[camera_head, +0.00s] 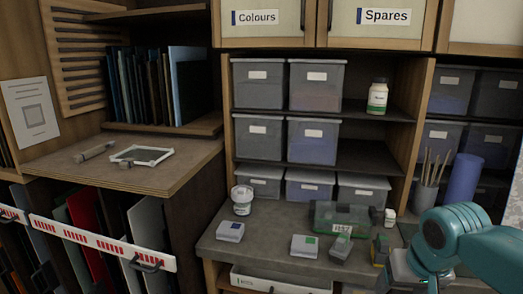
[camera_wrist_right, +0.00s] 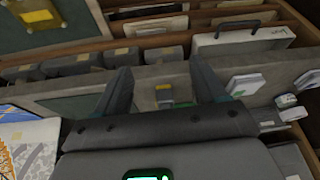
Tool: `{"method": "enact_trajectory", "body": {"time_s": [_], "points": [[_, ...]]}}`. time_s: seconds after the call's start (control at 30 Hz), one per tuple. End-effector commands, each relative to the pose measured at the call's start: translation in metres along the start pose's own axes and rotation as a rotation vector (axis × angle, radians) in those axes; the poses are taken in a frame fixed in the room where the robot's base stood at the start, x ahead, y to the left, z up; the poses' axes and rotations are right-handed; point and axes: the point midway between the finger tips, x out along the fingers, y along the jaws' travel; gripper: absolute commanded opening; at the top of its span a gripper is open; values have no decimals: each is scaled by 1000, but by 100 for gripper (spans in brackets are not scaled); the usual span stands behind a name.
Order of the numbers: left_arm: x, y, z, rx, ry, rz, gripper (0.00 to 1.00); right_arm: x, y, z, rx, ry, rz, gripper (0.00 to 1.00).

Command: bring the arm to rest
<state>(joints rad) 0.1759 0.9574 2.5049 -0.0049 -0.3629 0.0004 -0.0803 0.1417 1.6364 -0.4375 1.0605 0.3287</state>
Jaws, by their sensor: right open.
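My right arm (camera_head: 455,235), teal, comes in from the right edge in the head view, in front of the right end of the grey bench (camera_head: 265,240). Its gripper cannot be made out clearly there. In the right wrist view my right gripper (camera_wrist_right: 162,82) shows two dark fingers spread apart. A small grey item with a yellow part (camera_wrist_right: 164,97) shows in the gap beyond them, and nothing is gripped. My left gripper is in neither view.
The bench holds a white tub (camera_head: 242,199), small labelled boxes (camera_head: 304,246) and a green-tinted clear case (camera_head: 338,216). Brushes stand in a grey cup (camera_head: 425,197) near a blue cylinder (camera_head: 463,179). Lidded bins (camera_head: 258,83) fill the shelves. A wooden ledge (camera_head: 125,176) lies left.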

Motion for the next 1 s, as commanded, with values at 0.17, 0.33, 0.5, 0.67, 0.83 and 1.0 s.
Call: {"method": "enact_trajectory", "body": {"time_s": [0.17,0.33,0.5,0.67,0.83,1.0], "points": [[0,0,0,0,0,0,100,60,-24,14,-44,-51,-57,70],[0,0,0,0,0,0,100,133,-52,48,-76,-113,-137,70],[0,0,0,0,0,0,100,230,-86,132,-67,-216,-252,70],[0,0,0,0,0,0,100,291,-105,240,2,-302,-320,70],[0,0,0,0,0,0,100,310,-108,323,66,-354,-319,70],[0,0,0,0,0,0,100,311,-106,350,86,-365,-308,70]]}}
